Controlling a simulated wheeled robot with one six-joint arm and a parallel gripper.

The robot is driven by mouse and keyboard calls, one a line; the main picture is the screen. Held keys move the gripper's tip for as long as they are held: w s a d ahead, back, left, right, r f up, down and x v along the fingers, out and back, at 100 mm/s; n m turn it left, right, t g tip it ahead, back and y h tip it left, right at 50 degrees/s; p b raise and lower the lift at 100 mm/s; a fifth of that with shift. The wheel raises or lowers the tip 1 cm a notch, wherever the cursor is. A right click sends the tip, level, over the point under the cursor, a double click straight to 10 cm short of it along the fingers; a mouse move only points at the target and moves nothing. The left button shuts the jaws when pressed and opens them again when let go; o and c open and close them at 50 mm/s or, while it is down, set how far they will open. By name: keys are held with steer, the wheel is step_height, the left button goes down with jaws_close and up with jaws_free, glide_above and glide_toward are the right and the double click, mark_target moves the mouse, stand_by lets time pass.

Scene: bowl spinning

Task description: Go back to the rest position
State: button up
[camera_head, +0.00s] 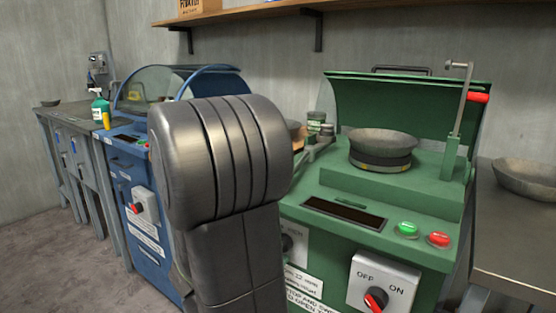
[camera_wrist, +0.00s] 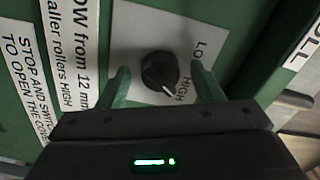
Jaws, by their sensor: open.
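My gripper (camera_wrist: 161,74) is open in the wrist view, with one green-looking finger on each side of a black round knob (camera_wrist: 158,68). The knob sits on a white plate marked LO... and HIGH, and its white pointer is turned toward HIGH. I cannot tell whether the fingers touch it. In the head view the knob (camera_head: 287,243) shows on the front of the green machine (camera_head: 440,262), partly hidden. My large grey arm link stands in front and hides the gripper there.
A grey bowl (camera_head: 382,146) sits on the green machine. An OFF/ON switch box (camera_head: 384,282), green button (camera_head: 407,229) and red button (camera_head: 439,239) are to the right. A red-handled lever (camera_head: 463,112) stands above. A blue machine (camera_head: 128,168) is left; another bowl (camera_head: 527,177) is right.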

stand_by(0.3)
steer(key=p+v, duration=0.2)
steer(key=v, duration=1.2)
steer(key=w+d+n+p, duration=0.8)
steer(key=w+n+p, duration=0.3)
steer(key=p, duration=0.2)
steer(key=shift+w+d, duration=0.2)
steer(key=shift+d, duration=0.05)
stand_by(1.2)
stand_by(0.6)
